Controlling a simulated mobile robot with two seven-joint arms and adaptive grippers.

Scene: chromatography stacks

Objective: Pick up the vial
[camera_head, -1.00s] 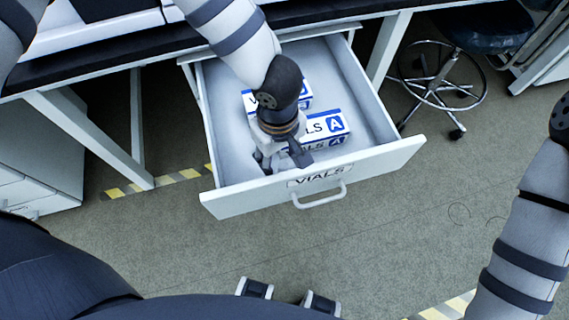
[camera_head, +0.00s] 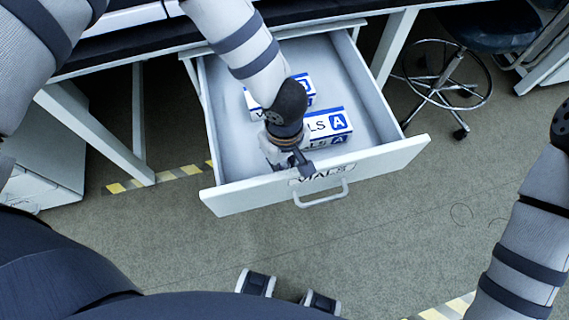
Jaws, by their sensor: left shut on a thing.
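An open white drawer (camera_head: 232,198) labelled VIALS holds two white-and-blue vial boxes. The front box (camera_head: 329,124) shows a letter A, and the rear box (camera_head: 304,87) is partly covered by my left arm.
A desk (camera_head: 120,58) runs above the drawer. A wheeled stool (camera_head: 440,85) stands at the back right. The floor (camera_head: 400,230) before the drawer is clear.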

